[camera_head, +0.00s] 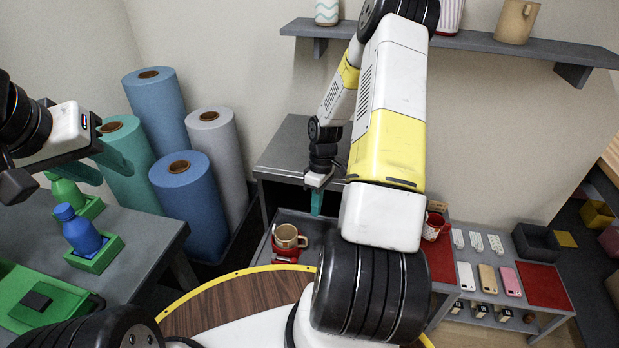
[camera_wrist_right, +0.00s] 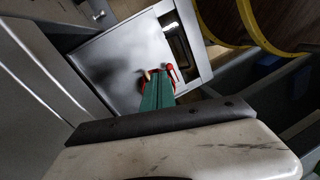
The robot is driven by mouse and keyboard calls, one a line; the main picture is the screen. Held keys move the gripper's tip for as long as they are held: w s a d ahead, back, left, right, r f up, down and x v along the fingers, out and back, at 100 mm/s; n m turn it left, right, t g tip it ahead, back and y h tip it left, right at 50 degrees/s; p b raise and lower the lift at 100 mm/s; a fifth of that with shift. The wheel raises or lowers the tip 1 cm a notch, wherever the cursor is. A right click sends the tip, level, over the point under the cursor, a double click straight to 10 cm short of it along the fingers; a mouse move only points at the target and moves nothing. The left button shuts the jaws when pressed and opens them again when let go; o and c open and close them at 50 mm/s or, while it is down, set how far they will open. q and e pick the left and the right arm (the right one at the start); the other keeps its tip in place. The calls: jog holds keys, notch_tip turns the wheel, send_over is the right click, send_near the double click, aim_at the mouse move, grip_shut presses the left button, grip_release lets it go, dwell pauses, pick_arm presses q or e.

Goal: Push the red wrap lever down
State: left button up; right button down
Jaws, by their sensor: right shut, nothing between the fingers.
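A tan mug (camera_head: 288,237) sits on a red press base (camera_head: 287,256) on the grey bench in the head view. My right gripper (camera_head: 317,212) points down, shut and empty, to the right of and above the mug. In the right wrist view its teal fingers (camera_wrist_right: 156,82) partly cover the press, and a red upright part (camera_wrist_right: 172,73) shows just right of the fingertips. I cannot tell if this is the wrap lever or if the fingers touch it. My left gripper (camera_head: 98,166) is open and empty at the left, above the blue and green bottles.
Tall blue, teal and grey rolls (camera_head: 187,190) stand behind the left table. A grey raised box (camera_head: 290,150) stands behind the press. A red patterned mug (camera_head: 433,227) and several phones (camera_head: 487,279) are on the right. A wooden round top (camera_head: 230,305) is in front.

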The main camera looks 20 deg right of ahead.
jog(key=d+r, duration=0.3)
jog(key=r, duration=0.1)
jog(key=shift+s, duration=0.35)
jog(key=shift+f, duration=0.1)
